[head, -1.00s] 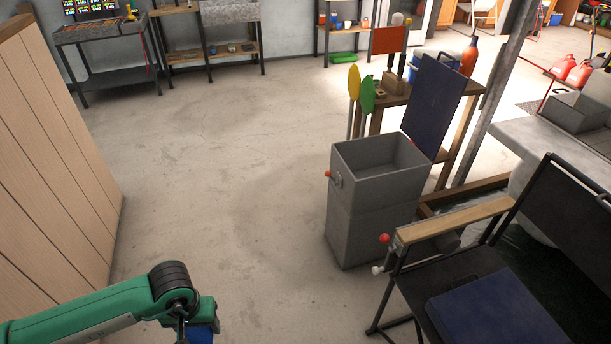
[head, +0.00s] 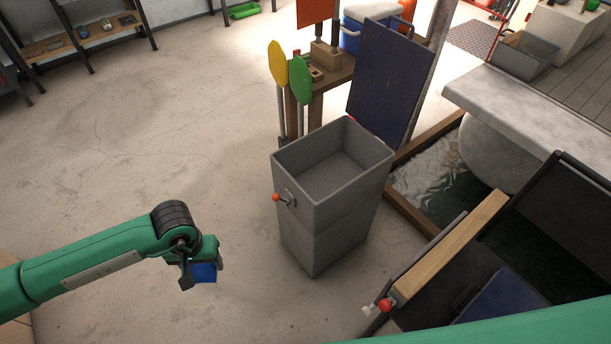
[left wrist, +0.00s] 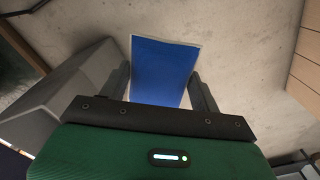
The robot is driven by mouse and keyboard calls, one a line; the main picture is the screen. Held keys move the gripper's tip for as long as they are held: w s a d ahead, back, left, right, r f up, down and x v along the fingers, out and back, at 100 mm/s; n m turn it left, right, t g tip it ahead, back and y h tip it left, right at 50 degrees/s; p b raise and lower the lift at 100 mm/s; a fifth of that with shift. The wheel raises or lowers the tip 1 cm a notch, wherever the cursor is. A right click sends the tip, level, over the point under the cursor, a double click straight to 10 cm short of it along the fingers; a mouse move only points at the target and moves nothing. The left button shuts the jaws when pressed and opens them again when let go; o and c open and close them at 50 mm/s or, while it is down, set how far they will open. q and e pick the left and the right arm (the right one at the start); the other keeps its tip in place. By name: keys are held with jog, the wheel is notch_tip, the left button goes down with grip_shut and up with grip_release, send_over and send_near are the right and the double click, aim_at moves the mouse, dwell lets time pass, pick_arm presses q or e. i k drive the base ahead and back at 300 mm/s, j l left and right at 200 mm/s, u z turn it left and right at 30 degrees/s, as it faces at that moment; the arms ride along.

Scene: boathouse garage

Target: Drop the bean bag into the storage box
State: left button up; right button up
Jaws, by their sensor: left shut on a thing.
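The blue bean bag (head: 204,272) is held in my left gripper (head: 197,268), left of the storage box and apart from it. In the left wrist view the blue bag (left wrist: 165,70) shows as a flat blue rectangle between the two dark fingers (left wrist: 161,84). The storage box (head: 318,215) is a tall grey bin, open at the top, with an empty-looking inside. A red-knobbed handle (head: 277,198) is on its left side. A dark blue panel (head: 388,80), apparently its raised lid, stands behind it. My right gripper is out of view.
A water-filled pit (head: 440,175) lies to the right. The floor at left (head: 150,150) is clear.

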aim_at(326, 188)
jog(key=i+j+z, duration=0.25)
jog(key=z, duration=0.15)
jog(key=i+j+z, duration=0.65)
jog(key=j+z, duration=0.15)
jog(key=i+j+z, duration=0.2)
jog(key=j+z, duration=0.2)
